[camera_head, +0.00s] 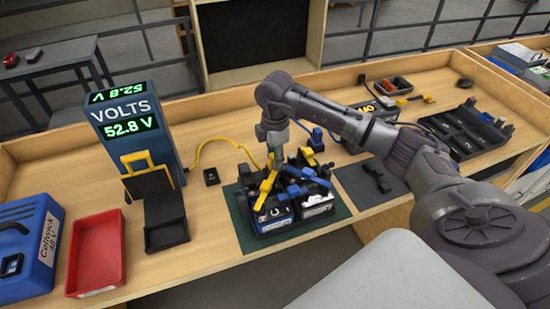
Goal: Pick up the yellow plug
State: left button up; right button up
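My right gripper (273,156) reaches in from the right and points down over a cluster of dark battery modules (272,219) on a green mat (249,244). Its fingers are small and partly lost against the cluster, so I cannot tell if they are open or shut. A yellow piece (267,183) sits just below the fingertips, on the cluster's left side. A yellow cable (212,143) runs from behind the voltmeter to near the gripper. Another yellow piece (309,155) stands to its right. I cannot tell for certain which yellow piece is the plug. My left gripper is not in view.
A blue voltmeter (137,131) reading 52.8 V, a black stand (163,207), a red tray (97,252) and a blue case (27,247) stand left. A black compartment tray (468,130) lies right. Bare bench shows between the stand and mat.

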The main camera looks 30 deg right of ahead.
jog(key=shift+f, duration=0.35)
grip_shut()
jog(key=shift+r, duration=0.15)
jog(key=shift+w+r+b, duration=0.1)
jog(key=shift+r+b, duration=0.2)
jog(key=shift+b, duration=0.1)
jog(key=r, duration=0.1)
jog(key=r+b, duration=0.1)
jog(key=s+r+b, duration=0.1)
jog(key=shift+d+r, duration=0.2)
jog(key=shift+d, duration=0.1)
jog(key=s+d+r+n+b, duration=0.2)
jog(key=s+r+n, duration=0.1)
jog(key=n, duration=0.6)
jog(key=s+d+r+n+b, duration=0.3)
jog(key=s+n, duration=0.3)
jog(key=n, duration=0.3)
jog(key=shift+s+r, duration=0.25)
jog(key=shift+r, duration=0.15)
